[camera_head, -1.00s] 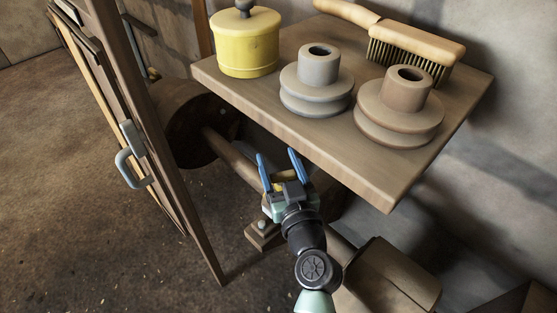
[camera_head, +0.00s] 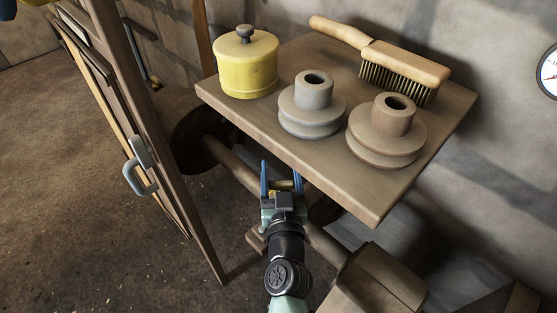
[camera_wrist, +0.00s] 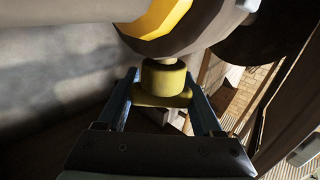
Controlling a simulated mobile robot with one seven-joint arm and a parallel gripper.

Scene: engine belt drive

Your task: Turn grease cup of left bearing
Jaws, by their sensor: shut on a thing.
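The grease cup is a small yellow-brass cap (camera_wrist: 163,80) below a grey rounded housing (camera_wrist: 190,36) in the wrist view. In the head view only a bit of the brass cup (camera_head: 284,185) shows between the blue fingers. My gripper (camera_head: 281,171) stands below the table's front edge, with one finger on each side of the cup. In the wrist view my gripper (camera_wrist: 161,88) is shut on the cup, its fingers along the cup's left and right sides. The bearing itself is mostly hidden behind my gripper and arm in the head view.
A shaft (camera_head: 232,163) runs past my gripper to a dark wheel (camera_head: 190,128). The wooden table (camera_head: 335,178) above holds a yellow canister (camera_head: 246,70), two pulleys (camera_head: 312,105) (camera_head: 388,135) and a brush (camera_head: 400,65). A door frame (camera_head: 160,165) stands at left.

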